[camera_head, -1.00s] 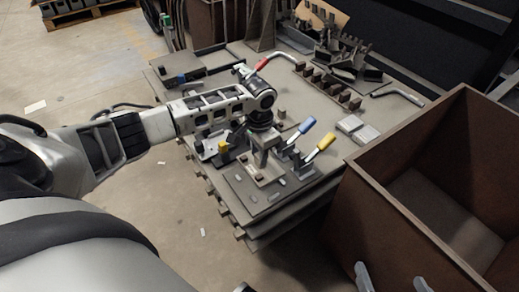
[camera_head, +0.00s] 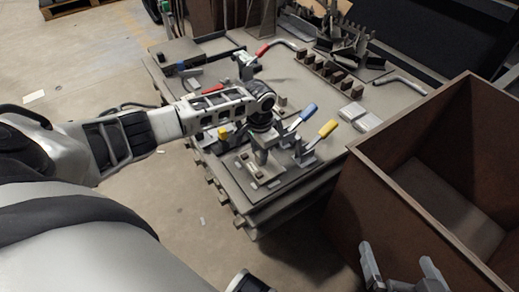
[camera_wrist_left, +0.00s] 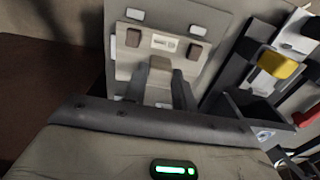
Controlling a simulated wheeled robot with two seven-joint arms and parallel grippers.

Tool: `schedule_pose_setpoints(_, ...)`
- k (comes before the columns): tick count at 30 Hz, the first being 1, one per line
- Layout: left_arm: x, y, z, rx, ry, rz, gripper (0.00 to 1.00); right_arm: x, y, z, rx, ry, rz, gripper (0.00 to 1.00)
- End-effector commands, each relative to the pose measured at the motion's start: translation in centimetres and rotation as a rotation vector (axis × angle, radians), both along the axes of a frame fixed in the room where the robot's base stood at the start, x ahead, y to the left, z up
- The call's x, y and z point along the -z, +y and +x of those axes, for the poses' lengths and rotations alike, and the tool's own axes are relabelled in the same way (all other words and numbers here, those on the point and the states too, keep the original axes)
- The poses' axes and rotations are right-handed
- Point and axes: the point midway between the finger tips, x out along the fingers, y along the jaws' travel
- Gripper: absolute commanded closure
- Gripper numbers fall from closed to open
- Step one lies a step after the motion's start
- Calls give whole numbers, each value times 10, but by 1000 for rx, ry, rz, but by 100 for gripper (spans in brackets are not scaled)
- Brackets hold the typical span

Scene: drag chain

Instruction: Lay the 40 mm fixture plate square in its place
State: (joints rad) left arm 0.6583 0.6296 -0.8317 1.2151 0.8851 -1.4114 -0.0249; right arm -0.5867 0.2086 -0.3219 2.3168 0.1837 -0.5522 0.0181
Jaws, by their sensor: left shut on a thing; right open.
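The fixture plate (camera_wrist_left: 150,50) is a pale beige plate with a small white label and brown blocks; it also shows in the head view (camera_head: 266,184). My left gripper (camera_wrist_left: 158,78) is shut on the brown block in the plate's middle. In the head view my left gripper (camera_head: 262,154) points down over the plate. The plate is over a grey base (camera_wrist_left: 205,22) with several white pads around it. I cannot tell whether it touches the base. My right gripper (camera_head: 402,268) is open and empty at the lower right, in front of the brown box.
Toggle clamps with a blue handle (camera_head: 308,112) and a yellow handle (camera_head: 327,128) stand close right of the gripper. A large brown box (camera_head: 372,195) stands at the right. Several brown blocks (camera_head: 322,68) line the table's back. Pale blocks (camera_head: 352,112) lie right of the clamps.

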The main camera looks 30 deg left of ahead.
Motion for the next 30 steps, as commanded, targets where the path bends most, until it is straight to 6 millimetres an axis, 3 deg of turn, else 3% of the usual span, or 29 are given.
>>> schedule_pose_setpoints(30, -1, -1, 1, 0, -1, -2, 100, -3, 0, -1, -1, 15, -5, 0)
